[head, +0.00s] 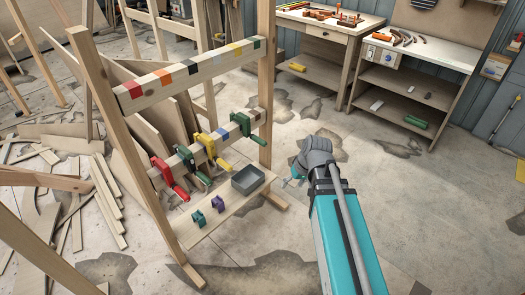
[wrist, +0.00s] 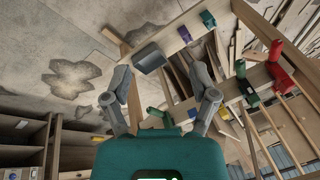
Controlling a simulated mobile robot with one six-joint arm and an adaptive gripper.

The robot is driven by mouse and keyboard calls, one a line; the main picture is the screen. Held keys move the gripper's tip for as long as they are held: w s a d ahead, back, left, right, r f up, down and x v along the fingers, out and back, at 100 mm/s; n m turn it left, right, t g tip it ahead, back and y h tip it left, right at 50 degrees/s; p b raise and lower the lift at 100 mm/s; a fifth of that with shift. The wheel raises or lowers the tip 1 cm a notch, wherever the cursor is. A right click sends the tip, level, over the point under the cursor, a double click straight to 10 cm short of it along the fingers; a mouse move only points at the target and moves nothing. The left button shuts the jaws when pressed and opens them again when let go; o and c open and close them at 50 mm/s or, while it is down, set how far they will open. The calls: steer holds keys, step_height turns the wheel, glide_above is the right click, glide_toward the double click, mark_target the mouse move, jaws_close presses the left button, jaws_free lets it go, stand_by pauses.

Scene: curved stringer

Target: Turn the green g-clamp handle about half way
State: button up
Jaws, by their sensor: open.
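Two green g-clamps sit on the lower rail of the wooden frame in the head view. One (head: 246,122) is at the rail's right end with its handle toward me. A darker green one (head: 190,163) sits between the red and yellow clamps. In the wrist view, one green clamp (wrist: 156,113) shows between my fingers, beyond them, and another (wrist: 242,80) is at the right beside the red one. My gripper (head: 294,174) is open and empty, right of the frame and apart from the clamps. Its two spread fingers show in the wrist view (wrist: 161,76).
A red clamp (head: 166,172) and a yellow clamp (head: 209,144) share the rail. A grey bin (head: 248,180), a teal clamp (head: 198,218) and a purple clamp (head: 218,203) are on the low shelf. Workbenches (head: 430,55) stand behind. The floor right of the frame is clear.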

steer(key=w+a+f+n+t+y+b, duration=0.2)
steer(key=w+a+f+n+y+b, duration=0.1)
steer(key=w+f+b, duration=0.35)
steer(key=n+t+y+b, duration=0.3)
steer(key=t+y+b, duration=0.5)
steer(key=b, duration=1.6)
glide_toward(266, 145)
steer(key=s+t+h, duration=0.2)
steer(key=shift+d, duration=0.1)
steer(key=shift+w, duration=0.15)
steer(key=x, duration=1.3)
steer(key=shift+a, duration=0.4)
jaws_close()
